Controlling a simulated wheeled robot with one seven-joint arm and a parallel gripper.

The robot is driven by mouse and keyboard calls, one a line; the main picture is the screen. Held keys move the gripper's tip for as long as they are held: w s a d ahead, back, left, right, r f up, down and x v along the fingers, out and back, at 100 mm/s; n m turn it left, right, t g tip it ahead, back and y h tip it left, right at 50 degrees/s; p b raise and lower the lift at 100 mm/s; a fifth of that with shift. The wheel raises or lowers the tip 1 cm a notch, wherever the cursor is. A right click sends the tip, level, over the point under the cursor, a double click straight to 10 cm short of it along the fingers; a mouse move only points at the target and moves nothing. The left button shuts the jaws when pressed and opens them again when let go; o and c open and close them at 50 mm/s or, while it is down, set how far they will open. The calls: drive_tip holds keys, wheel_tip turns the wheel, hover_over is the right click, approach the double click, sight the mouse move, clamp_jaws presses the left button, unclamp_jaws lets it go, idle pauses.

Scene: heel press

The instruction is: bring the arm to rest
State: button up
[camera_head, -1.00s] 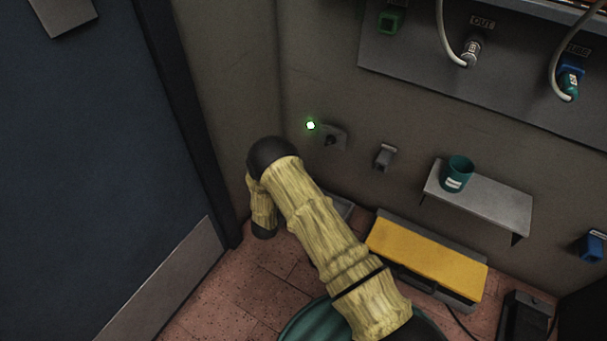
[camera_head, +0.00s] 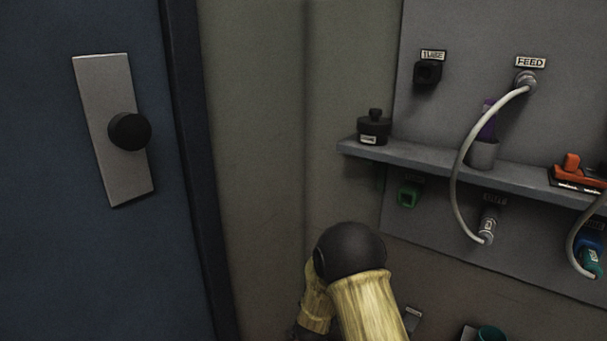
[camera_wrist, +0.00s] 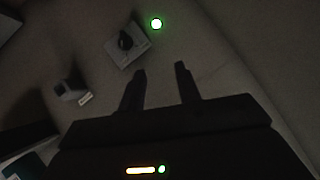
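My arm, with wood-like links and dark joints, rises at the bottom middle of the head view; its far end is cut off by the lower edge. My gripper (camera_wrist: 161,80) shows in the wrist view as two dark fingers held apart, with nothing between them. Beyond the fingertips is a grey wall plate with a dark knob (camera_wrist: 126,40), apart from the gripper. A lit green lamp (camera_wrist: 156,23) is beside it.
A blue door (camera_head: 40,200) with a dark knob (camera_head: 129,131) stands left. At right are a shelf (camera_head: 440,161) with a black jar (camera_head: 374,128) and an orange-topped item (camera_head: 577,172), and a panel with a looping hose (camera_head: 459,170). A grey wall bracket (camera_wrist: 72,92) is left of the fingers.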

drive_tip(key=s+d+r+n+g+y+p, duration=0.1)
drive_tip(key=s+d+r+n+g+p, duration=0.15)
drive_tip(key=s+r, duration=0.55)
drive_tip(key=s+d+r+n+g+y+p, duration=0.15)
drive_tip(key=s+d+r+n+g, duration=0.25)
drive_tip(key=s, duration=0.8)
drive_tip(key=s+d+r+n+g+y+p, duration=0.1)
drive_tip(key=s+d+r+n+g+p, duration=0.15)
drive_tip(key=s+r, duration=0.55)
drive_tip(key=w+r+p+v, duration=0.1)
drive_tip(key=w+p+v, duration=0.2)
drive_tip(key=p+v, duration=1.4)
drive_tip(key=w+a+p+v, duration=0.1)
drive_tip(key=w+p+v, duration=0.2)
drive_tip(key=p+v, duration=1.4)
drive_tip(key=r+p, duration=0.1)
drive_tip(key=p, duration=0.2)
drive_tip(key=shift+w+r, duration=0.15)
drive_tip(key=shift+w, duration=0.1)
drive_tip(key=shift+a+h, duration=0.1)
drive_tip(key=shift+h, duration=0.15)
